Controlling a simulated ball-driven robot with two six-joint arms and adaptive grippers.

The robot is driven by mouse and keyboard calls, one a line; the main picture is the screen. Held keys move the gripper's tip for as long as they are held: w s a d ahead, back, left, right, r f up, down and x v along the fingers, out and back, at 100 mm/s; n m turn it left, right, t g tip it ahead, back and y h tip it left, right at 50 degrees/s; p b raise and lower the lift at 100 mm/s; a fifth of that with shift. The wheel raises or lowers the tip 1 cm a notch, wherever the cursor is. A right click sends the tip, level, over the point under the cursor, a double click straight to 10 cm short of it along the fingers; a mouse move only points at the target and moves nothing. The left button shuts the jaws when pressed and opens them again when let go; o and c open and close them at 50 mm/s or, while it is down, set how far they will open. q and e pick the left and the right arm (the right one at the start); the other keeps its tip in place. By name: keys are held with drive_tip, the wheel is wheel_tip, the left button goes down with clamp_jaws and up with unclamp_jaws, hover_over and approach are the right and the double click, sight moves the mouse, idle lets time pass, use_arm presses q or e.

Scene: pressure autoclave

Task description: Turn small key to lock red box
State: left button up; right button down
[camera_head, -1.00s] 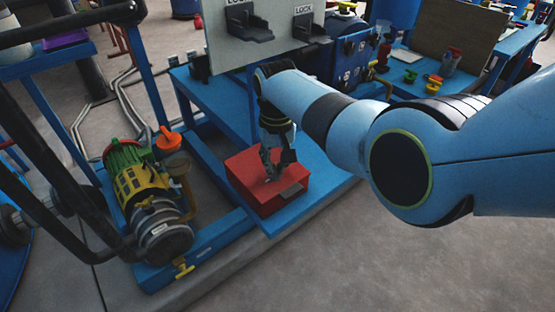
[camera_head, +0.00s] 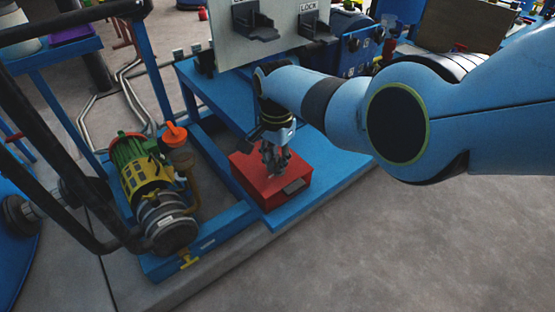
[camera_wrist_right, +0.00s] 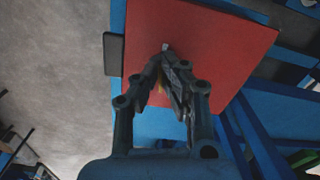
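The red box (camera_head: 250,167) sits on the blue lower platform, with a grey hasp-like plate (camera_head: 293,187) on its near side. My right gripper (camera_head: 271,172) points down at the top of the box. In the right wrist view my right gripper's fingertips (camera_wrist_right: 165,54) come together over the red lid (camera_wrist_right: 225,40). A small grey piece (camera_wrist_right: 165,46), seemingly the small key, shows right at the fingertips. The fingers hide most of it, and its lock. A bit of yellow shows between the fingers. My left gripper is not in view.
A motor pump (camera_head: 150,190) in green, yellow and grey stands left of the box. An upright panel with LOCK labels (camera_head: 225,45) rises behind the platform. Black rails (camera_head: 60,160) cross the left side. The floor at right front is clear.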

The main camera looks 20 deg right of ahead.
drive_tip(key=shift+w+m, duration=0.1)
drive_tip(key=shift+m, duration=1.2)
drive_tip(key=c, duration=1.5)
unclamp_jaws()
wheel_tip(320, 180, up, 12)
